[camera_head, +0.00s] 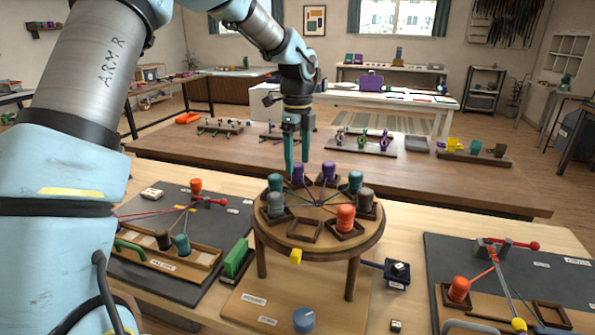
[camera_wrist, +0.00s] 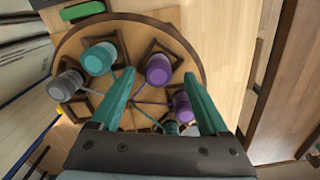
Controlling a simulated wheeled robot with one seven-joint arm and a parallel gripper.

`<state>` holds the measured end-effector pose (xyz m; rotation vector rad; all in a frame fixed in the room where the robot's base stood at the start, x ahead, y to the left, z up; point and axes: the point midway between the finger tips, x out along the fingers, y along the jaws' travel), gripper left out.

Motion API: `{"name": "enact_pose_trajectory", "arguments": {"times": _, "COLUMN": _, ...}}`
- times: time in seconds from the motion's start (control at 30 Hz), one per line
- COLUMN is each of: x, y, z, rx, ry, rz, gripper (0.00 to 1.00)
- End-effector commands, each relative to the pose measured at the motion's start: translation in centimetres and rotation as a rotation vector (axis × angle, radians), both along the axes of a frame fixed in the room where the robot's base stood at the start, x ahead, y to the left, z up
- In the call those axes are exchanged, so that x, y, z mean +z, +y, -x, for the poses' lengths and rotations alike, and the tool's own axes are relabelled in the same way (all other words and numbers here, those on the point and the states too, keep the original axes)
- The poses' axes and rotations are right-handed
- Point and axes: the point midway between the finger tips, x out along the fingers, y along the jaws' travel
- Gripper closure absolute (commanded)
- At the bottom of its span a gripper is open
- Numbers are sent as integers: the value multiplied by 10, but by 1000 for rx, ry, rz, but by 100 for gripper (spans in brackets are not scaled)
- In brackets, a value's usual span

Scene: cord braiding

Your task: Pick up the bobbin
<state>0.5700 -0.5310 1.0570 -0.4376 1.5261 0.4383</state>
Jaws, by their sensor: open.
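Several bobbins stand in square sockets around a round wooden braiding stand (camera_head: 318,245). On its far side are a teal bobbin (camera_head: 275,182), a purple bobbin (camera_head: 298,174) and a second purple bobbin (camera_head: 328,171). A teal (camera_head: 355,181), a grey (camera_head: 276,204), a dark (camera_head: 364,199) and an orange bobbin (camera_head: 346,218) also stand on it. My gripper (camera_head: 297,158) is open and empty, pointing down above the stand's far side. In the wrist view, one purple bobbin (camera_wrist: 158,69) shows between the fingertips (camera_wrist: 160,76), apart from them. Which bobbin is meant cannot be told.
One near socket (camera_head: 304,230) on the stand is empty. Dark boards with more bobbins and cords lie left (camera_head: 130,260) and right (camera_head: 440,260). A green block (camera_head: 238,258) is beside the stand. Cords run from the bobbins to the stand's centre. A brown table (camera_head: 420,180) stands behind.

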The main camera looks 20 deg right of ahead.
Motion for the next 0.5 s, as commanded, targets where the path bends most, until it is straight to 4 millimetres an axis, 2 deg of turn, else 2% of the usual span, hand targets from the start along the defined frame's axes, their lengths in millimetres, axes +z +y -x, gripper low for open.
{"name": "enact_pose_trajectory", "arguments": {"times": 0.2, "x": -26, "y": 1, "z": 2, "rx": -1, "ry": 1, "rz": 0, "gripper": 21}}
{"name": "enact_pose_trajectory", "arguments": {"times": 0.5, "x": -31, "y": 1, "z": 2, "rx": 0, "ry": 0, "rz": 0, "gripper": 23}}
